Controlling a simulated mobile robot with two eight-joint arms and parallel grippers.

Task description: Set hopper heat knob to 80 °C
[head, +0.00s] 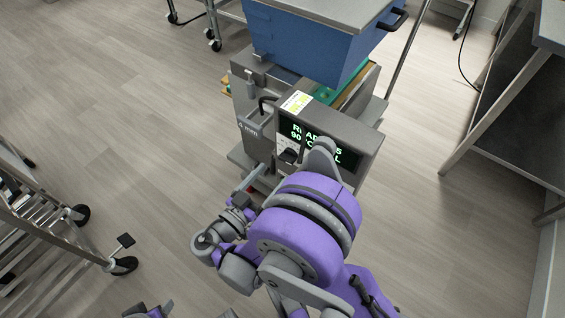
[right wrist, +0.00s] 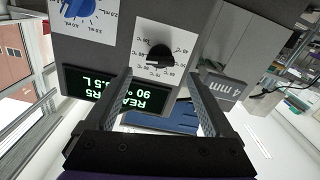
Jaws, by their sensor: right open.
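The hopper heat knob is a black knob (right wrist: 160,56) on a white dial plate (right wrist: 146,36) with °C marks. It shows small and dark in the head view (head: 289,155). A pale mark shows at its lower edge in the wrist view; the value there is too small to read. The display (head: 318,145) has green text that includes 90 and C; it appears upside down in the wrist view (right wrist: 118,92). My right gripper (right wrist: 160,72) is open, its fingers either side of the knob in the picture, apparently short of it.
A blue knob (right wrist: 76,8) with mL marks sits beside the heat dial. The depositor carries a blue hopper (head: 305,45) above. A wheeled rack (head: 50,225) stands at left, and a table (head: 520,105) at right.

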